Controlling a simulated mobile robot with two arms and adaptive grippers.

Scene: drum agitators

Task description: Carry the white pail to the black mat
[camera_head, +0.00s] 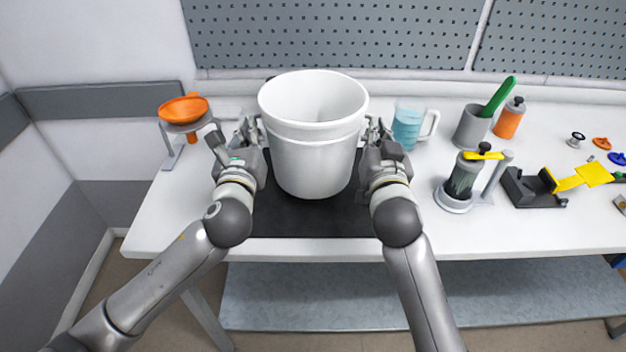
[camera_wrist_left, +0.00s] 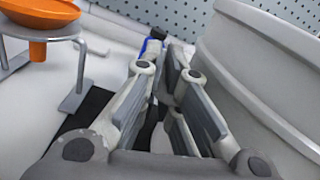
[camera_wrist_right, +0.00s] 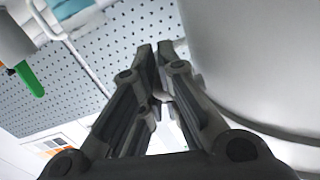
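The white pail (camera_head: 311,160) stands upright and empty-looking over the black mat (camera_head: 305,222), at the middle of the table. Whether its base touches the mat is hard to tell. My left gripper (camera_head: 251,131) is at the pail's left side, just below the rim; its fingers (camera_wrist_left: 166,48) are nearly together, with the pail wall (camera_wrist_left: 270,80) beside them. My right gripper (camera_head: 373,131) is at the right side at like height; its fingers (camera_wrist_right: 155,50) are also nearly together beside the wall (camera_wrist_right: 240,60). Both appear closed on the pail's side lugs, which are mostly hidden.
An orange funnel (camera_head: 184,109) on a stand is left of my left gripper. A blue-filled jug (camera_head: 405,129) stands close behind my right gripper. A grey cup (camera_head: 471,128), an orange bottle (camera_head: 509,119) and a jar holder (camera_head: 454,204) stand further right. A pegboard wall closes the back.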

